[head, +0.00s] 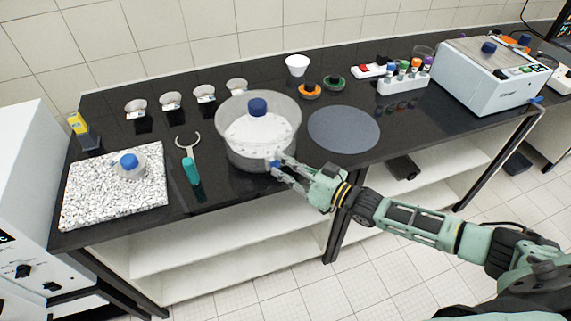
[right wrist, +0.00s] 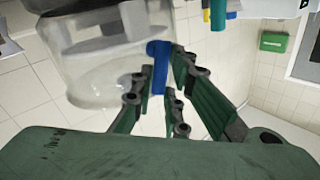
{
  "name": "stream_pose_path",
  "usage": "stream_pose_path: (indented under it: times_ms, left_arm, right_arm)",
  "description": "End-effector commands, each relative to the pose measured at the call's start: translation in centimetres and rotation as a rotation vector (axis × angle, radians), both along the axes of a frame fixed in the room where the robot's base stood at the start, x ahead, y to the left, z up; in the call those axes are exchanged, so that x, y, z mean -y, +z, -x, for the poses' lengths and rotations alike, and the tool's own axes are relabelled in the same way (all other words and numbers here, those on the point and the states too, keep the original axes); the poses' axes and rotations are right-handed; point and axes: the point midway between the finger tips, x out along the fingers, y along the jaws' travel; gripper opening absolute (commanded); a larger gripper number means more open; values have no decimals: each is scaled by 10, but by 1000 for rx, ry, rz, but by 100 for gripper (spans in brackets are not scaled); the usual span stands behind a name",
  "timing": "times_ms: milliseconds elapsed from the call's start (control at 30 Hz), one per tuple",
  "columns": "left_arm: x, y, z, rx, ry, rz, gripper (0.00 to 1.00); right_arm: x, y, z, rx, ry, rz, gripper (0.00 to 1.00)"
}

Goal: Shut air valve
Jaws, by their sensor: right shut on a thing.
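A large clear desiccator (head: 236,153) with a blue knob (head: 258,107) on top stands at the front of the dark bench, with white material visible inside. A blue valve handle (right wrist: 158,68) is at its front lower side, partly hidden in the head view by my fingers. My right gripper (head: 278,168) reaches it from the right and is shut on the blue valve handle. In the right wrist view the handle stands between the green fingers, with the clear vessel (right wrist: 100,75) beside them. My left gripper is not in view.
A round dark mat (head: 344,129) lies right of the desiccator. Behind stand several small dishes and a white cup (head: 297,65); a bottle rack (head: 403,84) and white machine (head: 487,80) are right.

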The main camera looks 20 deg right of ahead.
Motion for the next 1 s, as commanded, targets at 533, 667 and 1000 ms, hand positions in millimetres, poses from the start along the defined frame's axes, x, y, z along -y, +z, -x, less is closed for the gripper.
stream_pose_path:
  times_ms: [533, 667, 1000]
  left_arm:
    - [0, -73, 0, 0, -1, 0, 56]
    - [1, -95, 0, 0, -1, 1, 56]
    - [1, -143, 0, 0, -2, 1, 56]
  right_arm:
    - [9, -20, -1, -10, -4, -328, 0]
    - [10, -24, -1, -15, -4, -452, 0]
    - [12, -34, -1, -27, -4, -777, 0]
